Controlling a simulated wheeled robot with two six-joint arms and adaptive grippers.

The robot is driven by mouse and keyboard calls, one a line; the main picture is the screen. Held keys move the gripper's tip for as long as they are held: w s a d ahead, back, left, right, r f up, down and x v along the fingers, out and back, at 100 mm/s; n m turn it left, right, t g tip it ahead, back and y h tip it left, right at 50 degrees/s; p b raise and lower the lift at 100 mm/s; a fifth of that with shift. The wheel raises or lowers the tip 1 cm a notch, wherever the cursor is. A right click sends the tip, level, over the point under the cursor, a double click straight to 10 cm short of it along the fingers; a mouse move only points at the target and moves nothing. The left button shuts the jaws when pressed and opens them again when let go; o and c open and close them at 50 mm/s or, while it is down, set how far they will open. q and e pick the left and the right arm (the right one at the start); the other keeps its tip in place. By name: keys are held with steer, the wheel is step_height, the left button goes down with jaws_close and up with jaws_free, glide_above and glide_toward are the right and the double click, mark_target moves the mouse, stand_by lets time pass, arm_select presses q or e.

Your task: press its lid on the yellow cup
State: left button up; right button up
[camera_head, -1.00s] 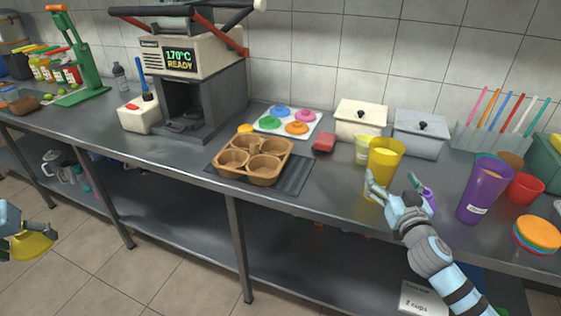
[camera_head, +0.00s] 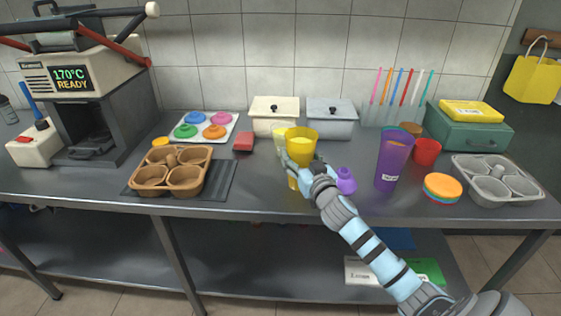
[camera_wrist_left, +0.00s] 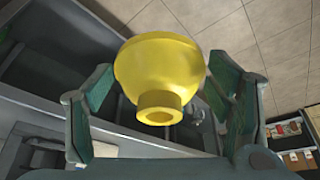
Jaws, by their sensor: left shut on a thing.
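The yellow cup (camera_head: 302,148) stands upright near the counter's front edge in the head view, its rim clear. My right gripper (camera_head: 298,166) is at the cup's body, fingers against or around it; whether they grip it is unclear. The yellow dome lid (camera_wrist_left: 160,62) is in the left wrist view, its short round neck towards the camera. My left gripper (camera_wrist_left: 158,85) is shut on the lid, one finger on each side. It is out of the head view.
A purple dome lid (camera_head: 346,181) and a tall purple cup (camera_head: 393,160) stand right of my right gripper. A stack of coloured discs (camera_head: 442,187) and a grey moulded tray (camera_head: 497,181) are farther right. A brown cup tray (camera_head: 172,171) is left.

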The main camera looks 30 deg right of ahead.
steer(key=c, duration=0.9)
arm_select(q)
steer(key=shift+r, duration=0.1)
arm_select(e)
steer(key=shift+r, duration=0.15)
arm_select(q)
steer(key=shift+r+p, duration=0.45)
steer(key=shift+p, duration=0.1)
arm_select(e)
steer(key=shift+r, duration=1)
arm_select(q)
step_height(320, 180, up, 5)
steer(key=p, duration=0.5)
steer(key=shift+f, duration=0.1)
steer(key=shift+r+p, duration=0.3)
steer(key=shift+r, duration=0.1)
arm_select(e)
step_height(320, 180, up, 18)
steer(key=shift+f, duration=0.2)
steer(key=shift+r, duration=0.15)
